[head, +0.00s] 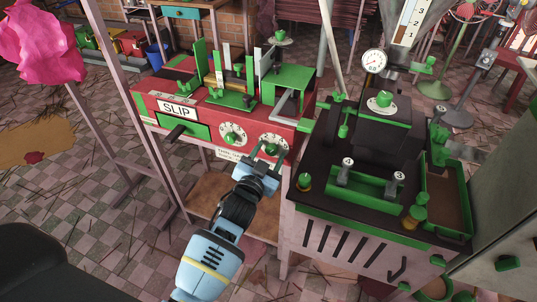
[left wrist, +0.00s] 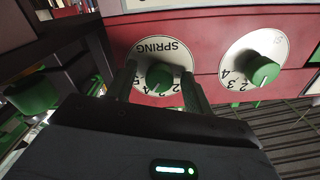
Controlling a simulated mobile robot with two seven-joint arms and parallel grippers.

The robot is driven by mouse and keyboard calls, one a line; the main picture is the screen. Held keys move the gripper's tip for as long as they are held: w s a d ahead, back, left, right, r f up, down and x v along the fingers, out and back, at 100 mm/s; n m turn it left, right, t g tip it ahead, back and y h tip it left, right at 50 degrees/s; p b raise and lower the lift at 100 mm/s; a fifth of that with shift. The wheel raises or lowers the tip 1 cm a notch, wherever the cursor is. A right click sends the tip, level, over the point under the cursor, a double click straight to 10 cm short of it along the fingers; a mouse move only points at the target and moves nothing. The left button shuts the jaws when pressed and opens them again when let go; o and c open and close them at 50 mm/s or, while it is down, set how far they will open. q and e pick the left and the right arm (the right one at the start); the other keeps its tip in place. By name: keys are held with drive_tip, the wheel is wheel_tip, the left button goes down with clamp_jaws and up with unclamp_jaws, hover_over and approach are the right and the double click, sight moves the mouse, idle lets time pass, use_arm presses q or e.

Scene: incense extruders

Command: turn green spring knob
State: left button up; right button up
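The green spring knob (left wrist: 160,76) sits on a round white dial (left wrist: 148,50) lettered SPRING, upside down in the left wrist view. In the head view the green spring knob (head: 271,148) is the right one of two on the red machine front. My left gripper (head: 268,158) is in front of it. In the left wrist view the fingers of my left gripper (left wrist: 157,88) stand open on either side of the knob, with a visible gap at each side. My right gripper is not in view.
A second green knob (head: 232,139) on its own dial is close by, also in the left wrist view (left wrist: 262,70). The red machine (head: 150,104) bears a SLIP sign (head: 177,110). A black-topped bench (head: 300,207) with green trays stands close to the right of my left arm.

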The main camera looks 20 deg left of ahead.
use_arm(q)
drive_tip(key=s, duration=0.7)
drive_tip(key=shift+s+a, duration=0.15)
drive_tip(key=shift+s, duration=0.25)
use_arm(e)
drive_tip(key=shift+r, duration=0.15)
use_arm(q)
drive_tip(key=s+f+g+p, duration=0.2)
drive_tip(key=s+g+p, duration=0.1)
drive_tip(key=s, duration=0.9)
drive_tip(key=s+a+f+n+g+h+p, duration=0.1)
drive_tip(key=s+f+g+p, duration=0.2)
drive_tip(key=s, duration=1)
drive_tip(key=s+f+n+g+p, duration=0.1)
drive_tip(key=s+p, duration=0.5)
drive_tip(key=s, duration=0.7)
drive_tip(key=shift+a+f+g, duration=0.25)
drive_tip(key=shift+f+g, duration=0.6)
drive_tip(key=shift+g, duration=0.25)
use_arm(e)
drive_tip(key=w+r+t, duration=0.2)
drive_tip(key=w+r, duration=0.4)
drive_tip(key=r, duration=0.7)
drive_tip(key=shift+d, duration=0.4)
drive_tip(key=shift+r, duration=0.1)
use_arm(q)
drive_tip(key=shift+w, duration=0.1)
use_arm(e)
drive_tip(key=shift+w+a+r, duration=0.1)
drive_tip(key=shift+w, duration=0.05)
